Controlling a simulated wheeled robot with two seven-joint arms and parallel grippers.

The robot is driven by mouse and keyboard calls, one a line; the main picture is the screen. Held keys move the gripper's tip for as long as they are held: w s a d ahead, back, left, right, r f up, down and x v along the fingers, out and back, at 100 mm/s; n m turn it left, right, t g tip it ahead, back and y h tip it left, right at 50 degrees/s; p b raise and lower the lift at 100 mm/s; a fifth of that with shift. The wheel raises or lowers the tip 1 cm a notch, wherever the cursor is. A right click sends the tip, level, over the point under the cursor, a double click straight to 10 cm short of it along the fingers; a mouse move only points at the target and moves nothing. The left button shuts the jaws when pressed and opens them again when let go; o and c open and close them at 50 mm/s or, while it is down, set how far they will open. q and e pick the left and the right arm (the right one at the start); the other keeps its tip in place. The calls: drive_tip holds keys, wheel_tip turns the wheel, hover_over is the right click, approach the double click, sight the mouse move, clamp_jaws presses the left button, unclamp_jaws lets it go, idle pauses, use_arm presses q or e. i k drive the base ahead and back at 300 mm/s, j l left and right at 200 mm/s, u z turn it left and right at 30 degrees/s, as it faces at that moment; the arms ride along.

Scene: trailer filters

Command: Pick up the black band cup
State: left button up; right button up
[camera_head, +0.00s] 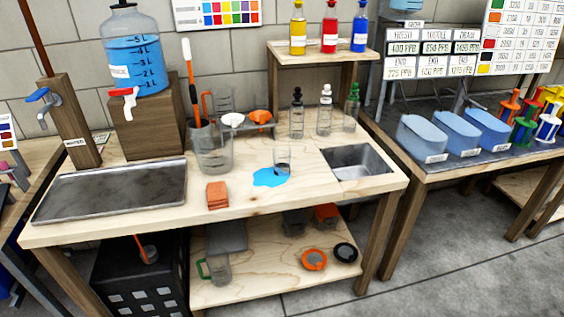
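A small clear cup (283,162) stands upright at the edge of a blue puddle (267,178) on the wooden worktable. A dark line shows near its rim, but I cannot tell for sure that it is a black band. Farther back, a clear vessel with a black top piece (297,120) stands beside one with a white top (324,120) and one with a green top (351,110). Bands on these are too small to make out. Neither of my grippers is in view.
A metal tray (110,193) lies on the left of the worktable, a sink (358,165) is at right. An orange sponge stack (217,195) sits near the front edge. A large clear jug (213,155) holding tools stands behind it. The front right tabletop is clear.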

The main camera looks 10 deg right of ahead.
sight(282, 161)
drive_tip(key=i+l, duration=0.2)
drive_tip(key=l, duration=0.15)
drive_tip(key=i+l+u, duration=0.1)
drive_tip(key=l, duration=0.25)
drive_tip(key=i+l, duration=0.25)
drive_tip(key=l, duration=0.15)
drive_tip(key=i+l+u, duration=0.1)
drive_tip(key=l, duration=0.25)
drive_tip(key=i+l, duration=0.25)
drive_tip(key=l, duration=0.15)
drive_tip(key=i+l, duration=0.2)
drive_tip(key=l, duration=0.15)
drive_tip(key=u, duration=0.05)
